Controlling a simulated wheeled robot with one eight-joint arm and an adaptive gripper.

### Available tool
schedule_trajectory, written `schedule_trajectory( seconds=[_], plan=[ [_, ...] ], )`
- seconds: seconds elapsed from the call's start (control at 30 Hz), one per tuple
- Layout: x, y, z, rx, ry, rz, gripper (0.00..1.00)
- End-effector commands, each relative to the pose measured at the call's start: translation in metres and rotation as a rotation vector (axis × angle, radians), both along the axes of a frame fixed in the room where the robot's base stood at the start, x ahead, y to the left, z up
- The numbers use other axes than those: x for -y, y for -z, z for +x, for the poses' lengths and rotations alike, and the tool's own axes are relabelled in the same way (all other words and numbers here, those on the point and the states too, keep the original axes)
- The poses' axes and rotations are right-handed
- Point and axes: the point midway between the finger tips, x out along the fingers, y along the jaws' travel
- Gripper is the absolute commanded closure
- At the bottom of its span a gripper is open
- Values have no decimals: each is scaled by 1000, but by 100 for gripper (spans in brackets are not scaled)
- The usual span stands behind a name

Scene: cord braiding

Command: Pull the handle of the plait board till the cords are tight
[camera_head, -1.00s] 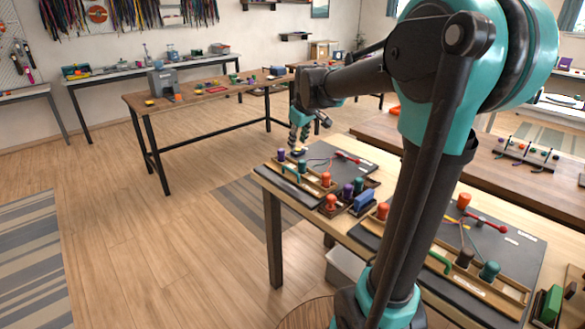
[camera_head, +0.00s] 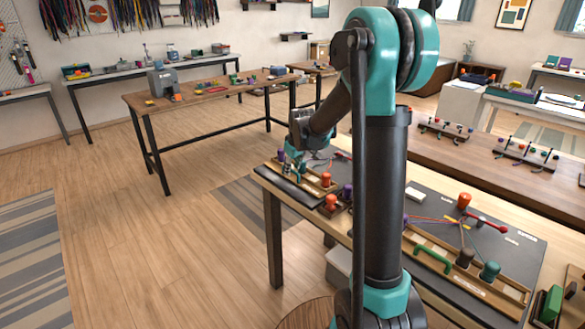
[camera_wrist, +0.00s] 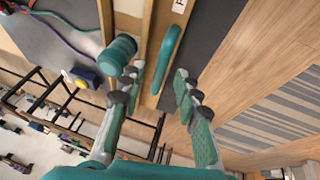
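The plait board (camera_head: 314,187) is at the left end of the near table in the head view. Its teal bar handle (camera_wrist: 171,52) shows in the wrist view, on a wooden rail. My gripper (camera_wrist: 157,75) is open, one finger to each side of the handle's near end, with no clear contact. A teal bobbin (camera_wrist: 117,60) stands close beside the left finger. Purple and teal cords (camera_wrist: 55,28) curve over the dark board surface; their tightness is hard to tell. In the head view my gripper (camera_head: 291,166) is small and partly hidden by my arm.
Orange bobbins (camera_head: 326,179) stand beside my gripper. A second board with a green handle (camera_head: 433,259) lies to the right on the same table. A striped rug (camera_wrist: 270,120) and open floor lie beyond the table edge.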

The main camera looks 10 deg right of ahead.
Motion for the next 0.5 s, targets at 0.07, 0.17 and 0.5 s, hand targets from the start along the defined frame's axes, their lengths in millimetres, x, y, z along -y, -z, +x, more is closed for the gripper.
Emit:
schedule_trajectory(
  seconds=[0.07,0.17,0.5],
  plan=[
    [0,2,1,0,0,0,68],
    [0,3,1,0,0,0,68],
    [0,2,1,0,0,0,90]
  ],
)
